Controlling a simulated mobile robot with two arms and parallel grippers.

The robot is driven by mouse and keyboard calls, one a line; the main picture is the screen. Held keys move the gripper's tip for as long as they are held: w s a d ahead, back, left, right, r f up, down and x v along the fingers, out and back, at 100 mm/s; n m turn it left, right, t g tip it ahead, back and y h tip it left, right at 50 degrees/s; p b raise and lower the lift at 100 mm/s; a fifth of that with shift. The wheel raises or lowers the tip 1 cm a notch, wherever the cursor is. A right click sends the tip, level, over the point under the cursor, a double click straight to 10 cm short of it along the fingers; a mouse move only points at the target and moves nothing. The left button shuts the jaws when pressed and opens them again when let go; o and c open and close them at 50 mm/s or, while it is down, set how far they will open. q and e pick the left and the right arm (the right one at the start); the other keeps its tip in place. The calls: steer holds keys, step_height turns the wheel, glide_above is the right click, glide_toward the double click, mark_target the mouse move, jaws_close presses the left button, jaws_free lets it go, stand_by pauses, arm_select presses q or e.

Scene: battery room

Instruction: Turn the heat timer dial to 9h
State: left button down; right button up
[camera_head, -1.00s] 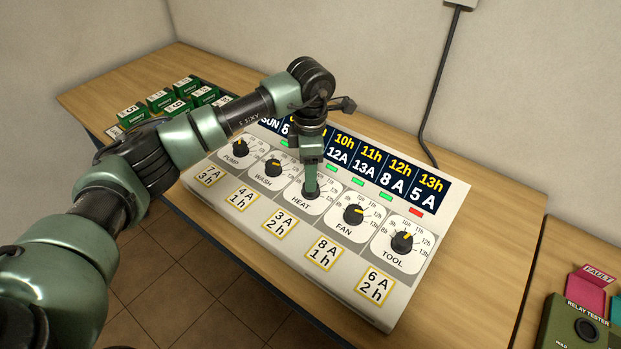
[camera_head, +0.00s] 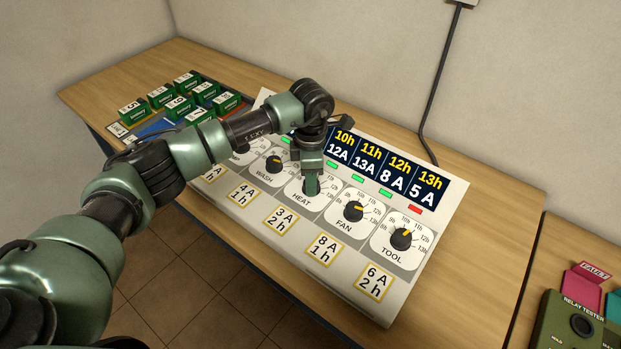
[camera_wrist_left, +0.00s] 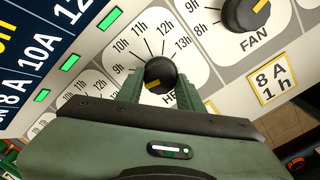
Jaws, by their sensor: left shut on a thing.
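The heat timer dial (camera_wrist_left: 160,70) is a black round knob with a yellow pointer mark, on a white plate labelled HEAT (camera_head: 301,199). In the left wrist view the mark points to the lower left, below the 10h label; the exact hour it meets is hard to read. My left gripper (camera_head: 311,190) comes down on the dial from above, and in the wrist view its green fingers (camera_wrist_left: 159,90) stand on either side of the knob, shut on it. In the head view the gripper hides most of the dial. My right gripper is not in view.
The fan dial (camera_head: 353,210), tool dial (camera_head: 401,239) and wash dial (camera_head: 274,164) sit on the same sloped panel (camera_head: 371,306). My arm partly covers the hour display (camera_head: 388,174). Green batteries (camera_head: 161,96) stand at the back left. A relay tester (camera_head: 577,325) is at right.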

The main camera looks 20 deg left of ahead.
arm_select(q)
steer(key=shift+w+f+m+b, duration=0.1)
steer(key=shift+f+m+b, duration=0.05)
steer(key=shift+m+b, duration=1.6)
steer(key=shift+r+m+b, duration=0.2)
steer(key=shift+m+b, duration=0.95)
steer(key=shift+b, duration=0.55)
steer(key=shift+r, duration=0.1)
steer(key=c, duration=0.9)
jaws_free()
step_height(320, 180, up, 8)
steer(key=shift+f+b, duration=0.2)
steer(key=shift+b, duration=0.65)
